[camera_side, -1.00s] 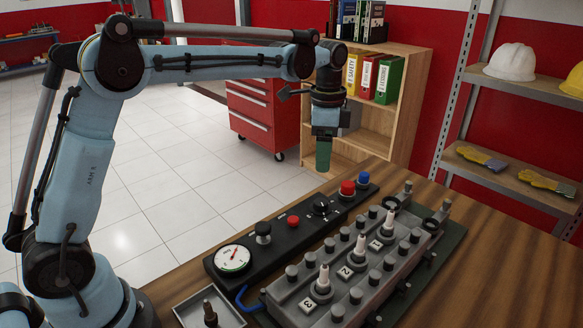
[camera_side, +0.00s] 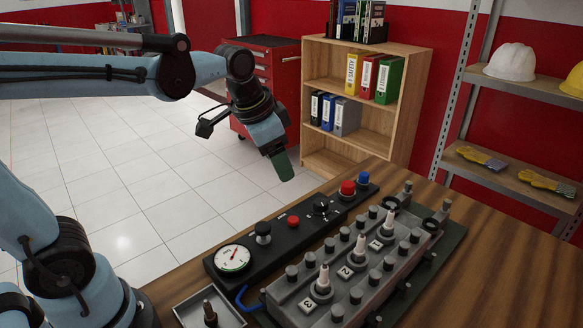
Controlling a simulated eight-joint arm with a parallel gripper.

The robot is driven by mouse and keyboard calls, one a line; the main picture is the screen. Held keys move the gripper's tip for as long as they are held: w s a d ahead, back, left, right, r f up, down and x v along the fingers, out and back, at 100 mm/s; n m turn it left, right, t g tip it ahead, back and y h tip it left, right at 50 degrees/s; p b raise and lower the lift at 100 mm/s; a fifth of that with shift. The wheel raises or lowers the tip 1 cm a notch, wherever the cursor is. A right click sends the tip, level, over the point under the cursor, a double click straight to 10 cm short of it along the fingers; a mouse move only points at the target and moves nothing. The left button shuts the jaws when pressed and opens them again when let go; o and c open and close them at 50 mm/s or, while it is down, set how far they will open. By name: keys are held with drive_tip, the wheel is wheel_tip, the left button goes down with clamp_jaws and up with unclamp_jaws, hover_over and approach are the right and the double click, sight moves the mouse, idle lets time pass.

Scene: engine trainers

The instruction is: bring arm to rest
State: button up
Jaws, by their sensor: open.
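My gripper (camera_side: 283,167) hangs in the air behind the bench, tilted down and to the right, with its green tip clear of everything. Nothing shows held in it, and the gap between its fingers is hard to make out from this side. The engine trainer on the wooden bench (camera_side: 480,268) has a grey engine block (camera_side: 345,270) with white plugs tagged 1, 2 and 3. A black control panel (camera_side: 285,232) with a gauge (camera_side: 232,258), a red button (camera_side: 347,188) and a blue button (camera_side: 364,178) lies behind the block.
A metal tray (camera_side: 190,311) with a small upright part (camera_side: 209,314) sits at the front left of the bench. A wooden bookcase (camera_side: 418,95) and a red tool cabinet (camera_side: 290,80) stand behind. A rack with helmets (camera_side: 511,62) and gloves (camera_side: 482,158) is at the right.

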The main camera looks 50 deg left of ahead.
drive_tip(key=s+f+n+t, duration=0.2)
drive_tip(key=s+f+n, duration=0.2)
drive_tip(key=s, duration=0.3)
drive_tip(key=shift+a+f+t, duration=0.25)
drive_tip(key=shift+f+t, duration=0.1)
drive_tip(key=shift+t, duration=0.05)
